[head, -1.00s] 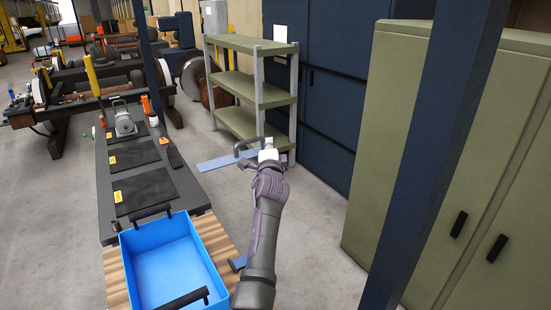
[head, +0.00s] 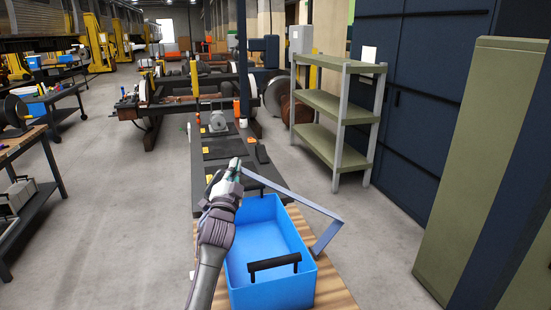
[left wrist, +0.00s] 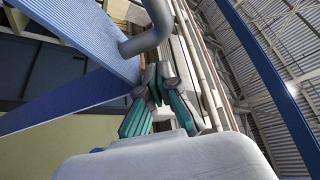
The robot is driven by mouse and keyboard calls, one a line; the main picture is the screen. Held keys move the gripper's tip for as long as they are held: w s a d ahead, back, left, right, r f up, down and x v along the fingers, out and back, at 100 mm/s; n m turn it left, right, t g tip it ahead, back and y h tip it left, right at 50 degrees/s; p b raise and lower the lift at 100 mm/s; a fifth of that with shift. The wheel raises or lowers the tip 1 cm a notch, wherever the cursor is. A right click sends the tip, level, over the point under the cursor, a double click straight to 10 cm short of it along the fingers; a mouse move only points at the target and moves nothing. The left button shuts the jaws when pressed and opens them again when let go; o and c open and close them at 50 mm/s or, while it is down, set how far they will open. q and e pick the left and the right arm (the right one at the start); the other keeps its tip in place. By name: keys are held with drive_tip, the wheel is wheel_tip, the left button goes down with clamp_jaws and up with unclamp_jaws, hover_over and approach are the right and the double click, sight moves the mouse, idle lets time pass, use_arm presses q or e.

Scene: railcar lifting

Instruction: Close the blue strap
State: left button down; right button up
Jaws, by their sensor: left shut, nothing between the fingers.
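The blue strap (head: 297,197) is a thin grey-blue band. In the head view it runs over the blue bin from beside my left gripper to a bend on the right, then down to the wooden top by the bin's right side. Blue bands of it also cross the left wrist view (left wrist: 75,103), near a grey curved handle (left wrist: 152,35). My left gripper (head: 236,168) is above the bin's far left corner, at the strap's left end. Its teal fingers (left wrist: 157,82) are shut and empty beside the handle; contact is unclear. My right gripper is not in view.
The blue bin (head: 262,238) with black handles stands on a wooden top (head: 335,290). Behind it, a dark bench (head: 197,165) holds black mats and a grey device (head: 217,121). A green shelf (head: 330,97) stands right. Open floor lies left.

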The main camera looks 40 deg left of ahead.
use_arm(q)
drive_tip(key=s+a+f+n+y+b, duration=0.1)
drive_tip(key=s+f+n+b, duration=0.1)
drive_tip(key=s+f, duration=0.1)
drive_tip(key=s+a+f+n+g+y+b, duration=0.1)
drive_tip(key=s+a+f+n+b, duration=0.1)
drive_tip(key=s+f+n+b, duration=0.1)
drive_tip(key=s+a+f+n+y+b, duration=0.2)
drive_tip(key=s+f+b, duration=0.1)
drive_tip(key=f, duration=0.2)
drive_tip(key=shift+s+g, duration=0.1)
drive_tip(key=shift+g, duration=0.3)
drive_tip(key=s+a+f+n+g+y+b, duration=0.3)
drive_tip(key=s+f+n+b, duration=0.3)
drive_tip(key=f, duration=0.4)
drive_tip(key=shift+s+a+f+b, duration=0.3)
drive_tip(key=shift+a+f+b, duration=0.15)
drive_tip(key=shift+b, duration=0.2)
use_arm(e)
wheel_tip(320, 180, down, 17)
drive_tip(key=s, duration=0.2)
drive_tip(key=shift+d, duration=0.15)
use_arm(q)
drive_tip(key=shift+r, duration=0.1)
